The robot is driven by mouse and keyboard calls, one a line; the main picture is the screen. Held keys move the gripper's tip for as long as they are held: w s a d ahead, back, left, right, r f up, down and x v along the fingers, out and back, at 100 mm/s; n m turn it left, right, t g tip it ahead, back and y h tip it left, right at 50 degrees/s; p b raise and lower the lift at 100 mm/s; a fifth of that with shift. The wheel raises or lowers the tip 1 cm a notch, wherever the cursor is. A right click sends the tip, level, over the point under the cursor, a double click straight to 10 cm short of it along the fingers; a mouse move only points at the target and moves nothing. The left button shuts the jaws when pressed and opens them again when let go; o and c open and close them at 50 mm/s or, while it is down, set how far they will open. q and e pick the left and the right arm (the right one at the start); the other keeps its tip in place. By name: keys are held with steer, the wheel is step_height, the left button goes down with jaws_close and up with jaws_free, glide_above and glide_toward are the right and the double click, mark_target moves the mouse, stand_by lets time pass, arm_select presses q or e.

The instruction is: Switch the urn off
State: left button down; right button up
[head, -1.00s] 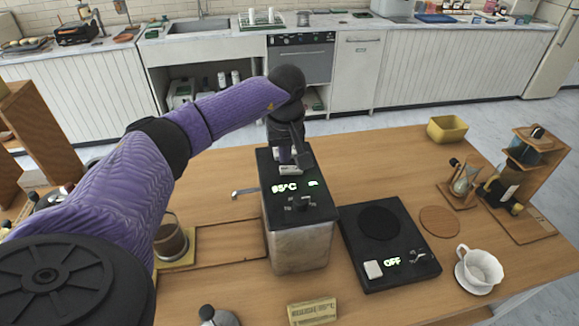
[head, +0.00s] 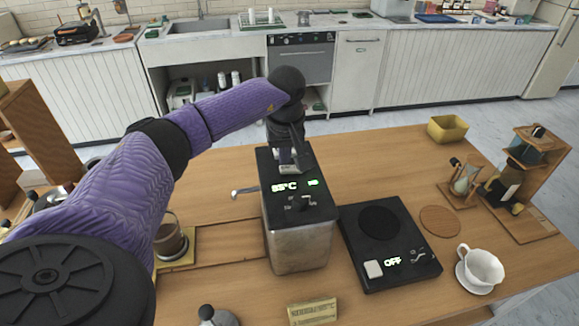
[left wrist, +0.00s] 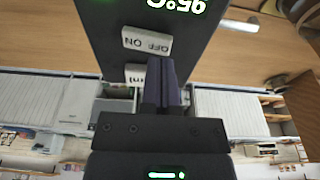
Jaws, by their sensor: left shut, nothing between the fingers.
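The urn (head: 298,247) is a metal box with a black top, standing on the wooden counter. Its top has a lit 95°C display with a green mark beside it, and a black knob. A white switch (left wrist: 147,41) marked OFF and ON sits on the black top in the left wrist view; which way it is set I cannot tell. My left gripper (head: 287,157) is shut and empty, over the far end of the urn's top. In the left wrist view its dark purple fingertips (left wrist: 166,66) are close beside the switch; contact is unclear. My right gripper is out of view.
A black scale (head: 417,272) showing OFF stands right of the urn. A white cup (head: 482,266) on a saucer is farther right. A glass of brown liquid (head: 169,241) is at left, and a yellow card (head: 312,311) in front. Bare counter lies behind the scale.

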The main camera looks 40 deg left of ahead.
mark_target(285, 168)
arm_select(q)
steer(key=shift+f, duration=0.25)
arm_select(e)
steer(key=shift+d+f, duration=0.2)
arm_select(q)
steer(key=shift+f+b, duration=0.2)
steer(key=shift+b, duration=0.1)
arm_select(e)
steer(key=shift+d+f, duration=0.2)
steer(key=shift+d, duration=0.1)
arm_select(q)
steer(key=shift+f, duration=0.45)
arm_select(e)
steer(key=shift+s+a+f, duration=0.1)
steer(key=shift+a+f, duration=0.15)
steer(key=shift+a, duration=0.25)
arm_select(q)
step_height(285, 168, up, 7)
steer(key=p, duration=0.5)
steer(key=shift+f, duration=0.2)
steer(key=shift+r+p, duration=0.35)
steer(key=shift+f, duration=0.15)
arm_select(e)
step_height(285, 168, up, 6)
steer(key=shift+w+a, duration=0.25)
